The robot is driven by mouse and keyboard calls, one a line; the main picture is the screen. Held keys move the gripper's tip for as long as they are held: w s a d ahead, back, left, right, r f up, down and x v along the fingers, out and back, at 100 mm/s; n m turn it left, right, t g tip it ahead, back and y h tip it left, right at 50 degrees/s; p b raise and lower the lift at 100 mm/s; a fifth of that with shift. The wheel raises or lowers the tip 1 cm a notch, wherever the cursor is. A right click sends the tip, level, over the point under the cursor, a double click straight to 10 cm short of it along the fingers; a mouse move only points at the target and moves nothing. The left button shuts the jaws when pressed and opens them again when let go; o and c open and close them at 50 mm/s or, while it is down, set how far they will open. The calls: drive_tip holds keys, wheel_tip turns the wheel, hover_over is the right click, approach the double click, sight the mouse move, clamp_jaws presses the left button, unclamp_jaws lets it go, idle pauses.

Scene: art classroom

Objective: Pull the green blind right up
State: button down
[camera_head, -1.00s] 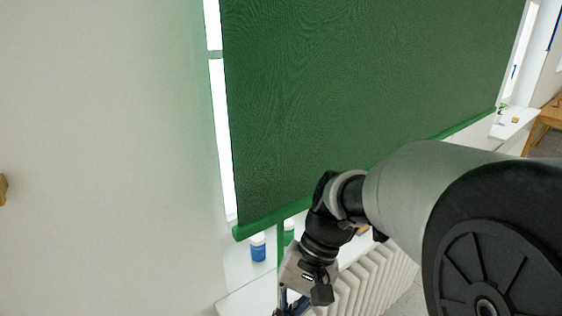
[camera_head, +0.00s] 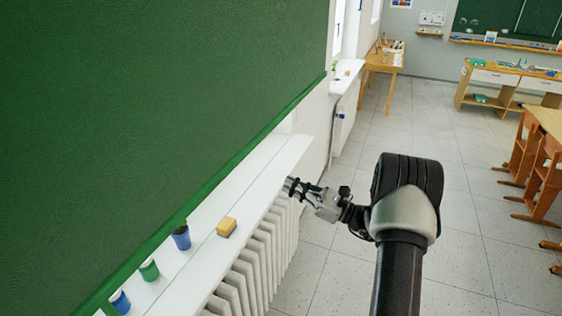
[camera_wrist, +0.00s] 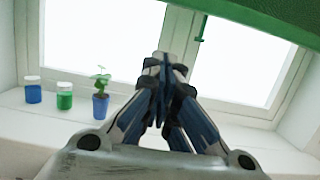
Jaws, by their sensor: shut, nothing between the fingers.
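The green blind (camera_head: 150,110) hangs down over the window and fills the left of the head view. Its lower bar (camera_head: 205,180) is a little above the white sill. In the wrist view the blind's lower edge (camera_wrist: 265,17) crosses the top right, with window glass showing below it. A short thin green piece (camera_wrist: 201,24) hangs near the window's middle frame; I cannot tell whether it belongs to the blind. My gripper (camera_head: 290,186) is shut and empty at the sill's front edge, over the radiator. The wrist view shows its fingers (camera_wrist: 163,62) together, apart from the blind.
On the sill (camera_head: 262,172) stand a blue jar (camera_head: 119,302), a green jar (camera_head: 149,270), a plant in a blue pot (camera_head: 181,239) and a yellow sponge-like block (camera_head: 227,226). A radiator (camera_head: 255,262) is below. Floor (camera_head: 450,200) is clear to the right; wooden furniture (camera_head: 540,165) stands beyond.

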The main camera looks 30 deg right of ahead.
drive_tip(key=w+a+r, duration=0.6)
drive_tip(key=w, duration=0.1)
drive_tip(key=shift+w+r, duration=0.2)
drive_tip(key=shift+w, duration=0.05)
drive_tip(key=shift+a, duration=0.1)
